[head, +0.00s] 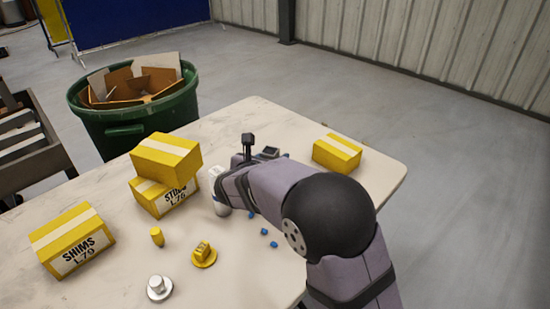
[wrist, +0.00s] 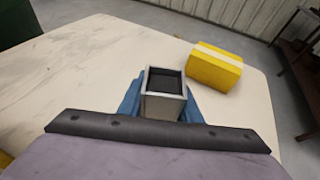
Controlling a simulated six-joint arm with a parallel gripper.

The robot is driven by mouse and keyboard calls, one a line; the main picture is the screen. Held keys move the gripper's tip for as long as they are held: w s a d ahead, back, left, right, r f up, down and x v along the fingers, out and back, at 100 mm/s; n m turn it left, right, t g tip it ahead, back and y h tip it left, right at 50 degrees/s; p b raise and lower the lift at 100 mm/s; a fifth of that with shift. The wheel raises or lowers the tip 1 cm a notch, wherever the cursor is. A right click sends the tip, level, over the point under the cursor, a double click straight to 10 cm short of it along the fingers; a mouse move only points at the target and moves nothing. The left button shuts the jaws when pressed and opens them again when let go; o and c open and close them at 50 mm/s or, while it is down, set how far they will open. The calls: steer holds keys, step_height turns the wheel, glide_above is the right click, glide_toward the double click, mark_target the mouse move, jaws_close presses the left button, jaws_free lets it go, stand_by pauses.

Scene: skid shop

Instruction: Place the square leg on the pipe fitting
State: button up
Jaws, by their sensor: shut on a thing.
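My gripper (wrist: 162,98) has its blue fingers on both sides of the square leg (wrist: 165,82), a grey hollow square tube with a dark inside, and is shut on it. In the head view my gripper (head: 221,188) is over the middle of the table, partly hidden by my arm. A pale piece shows at its tip; whether its lower end touches anything is unclear. A silver round-flanged piece with a short stub (head: 158,287), which looks like the pipe fitting, stands near the front edge, apart from my gripper. It is not visible in the wrist view.
Two stacked yellow boxes (head: 166,170) stand left of my gripper, with a SHIMS box (head: 72,241) farther left. Another yellow box (head: 337,152) is to the right. A yellow flanged piece (head: 204,254), a yellow cylinder (head: 157,236) and small blue bits (head: 265,231) lie in front.

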steer(key=shift+f, duration=0.1)
steer(key=o, duration=1.2)
steer(key=shift+c, duration=0.2)
steer(key=v, duration=1.2)
